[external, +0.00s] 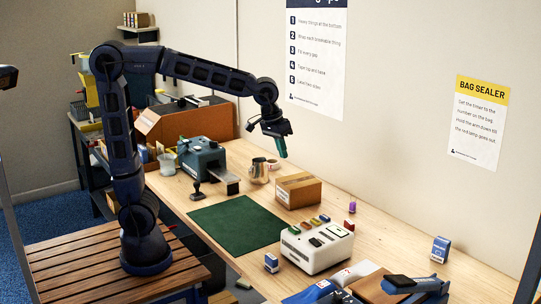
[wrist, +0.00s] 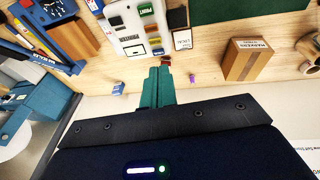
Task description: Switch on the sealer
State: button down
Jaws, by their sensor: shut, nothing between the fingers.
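A blue and dark machine, probably the bag sealer (external: 412,286), lies at the near right end of the bench, below the bag sealer poster (external: 480,122). In the wrist view its blue and dark frame (wrist: 45,38) is at the upper left. I cannot make out its switch. My gripper (external: 282,148) hangs from the outstretched arm high above the bench, toward the wall, well apart from the machine. Its teal fingers also show in the wrist view (wrist: 158,78); they are shut and empty.
A white machine with buttons (external: 318,247) stands left of the sealer. A cardboard box (external: 298,190), a green mat (external: 236,222) and a teal machine (external: 202,157) are farther left. A small blue and white box (external: 440,249) stands behind the sealer. The air around my gripper is clear.

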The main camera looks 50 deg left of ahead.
jog(key=d+f+g, duration=0.1)
jog(key=d+f, duration=0.2)
jog(key=d, duration=0.9)
jog(key=d+f, duration=0.2)
jog(key=d, duration=1)
jog(key=s+d+f+g, duration=0.1)
jog(key=s+d+f, duration=0.3)
jog(key=d, duration=0.3)
jog(key=s+d+f, duration=0.3)
jog(key=d, duration=0.5)
jog(key=s+d+f+g, duration=0.1)
jog(key=s+d+f, duration=0.3)
jog(key=d, duration=0.3)
jog(key=f, duration=0.4)
jog(key=d+f, duration=0.1)
jog(key=f, duration=0.4)
jog(key=d+f, duration=0.1)
jog(key=f, duration=0.3)
jog(key=shift+d+f, duration=0.1)
jog(key=shift+f, duration=0.1)
jog(key=shift+f, duration=0.1)
